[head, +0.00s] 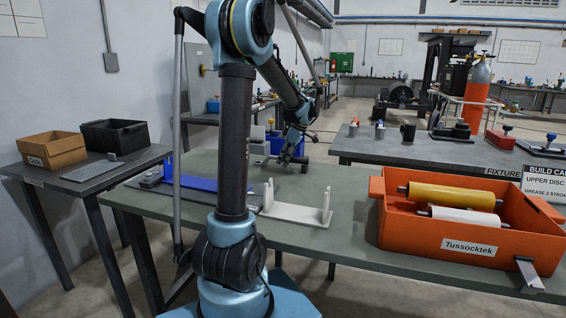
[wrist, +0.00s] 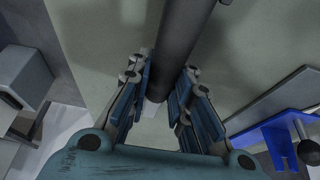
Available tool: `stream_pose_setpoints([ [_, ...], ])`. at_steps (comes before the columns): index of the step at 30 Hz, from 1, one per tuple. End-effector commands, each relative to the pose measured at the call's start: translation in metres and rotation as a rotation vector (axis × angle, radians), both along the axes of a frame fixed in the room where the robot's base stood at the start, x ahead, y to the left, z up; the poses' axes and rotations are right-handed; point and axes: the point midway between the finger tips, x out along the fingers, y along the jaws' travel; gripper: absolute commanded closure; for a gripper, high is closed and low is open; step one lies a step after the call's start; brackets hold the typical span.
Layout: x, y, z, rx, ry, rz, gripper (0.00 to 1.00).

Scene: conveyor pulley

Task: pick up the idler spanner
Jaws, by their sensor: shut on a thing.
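My gripper (head: 290,152) is over the far edge of the green-topped bench, behind my arm column in the head view. In the wrist view my gripper (wrist: 163,102) has its blue-padded fingers on either side of a dark round bar (wrist: 181,45). It is shut on this bar, which runs up out of the picture between the fingers. The bar also shows as a short dark piece at the gripper in the head view (head: 301,160). It may be the idler spanner's handle; its far end is out of the wrist view, so I cannot tell its full shape.
A white two-post stand (head: 296,211) and a blue holder (head: 195,182) are on the bench. An orange crate (head: 405,233) with yellow and white rollers fills the right end. A side table (head: 140,159) at left carries a brown box (head: 52,150) and a black box (head: 114,135).

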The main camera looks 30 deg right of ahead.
Motion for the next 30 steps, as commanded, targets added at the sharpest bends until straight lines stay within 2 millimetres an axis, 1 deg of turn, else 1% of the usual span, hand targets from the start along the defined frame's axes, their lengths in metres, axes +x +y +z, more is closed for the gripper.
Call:
stream_pose_setpoints([
  [5, 0.0, 0.0, 0.01, 0.0, 0.0, 0.0, 1.0],
  [8, 0.0, 0.0, 0.024, 0.0, 0.0, 0.0, 1.0],
  [11, 0.0, 0.0, 0.043, 0.0, 0.0, 0.0, 1.0],
  [21, 0.0, 0.0, 0.123, 0.0, 0.0, 0.0, 1.0],
  [24, 0.0, 0.0, 0.142, 0.0, 0.0, 0.0, 1.0],
  [30, 0.0, 0.0, 0.169, 0.0, 0.0, 0.0, 1.0],
])
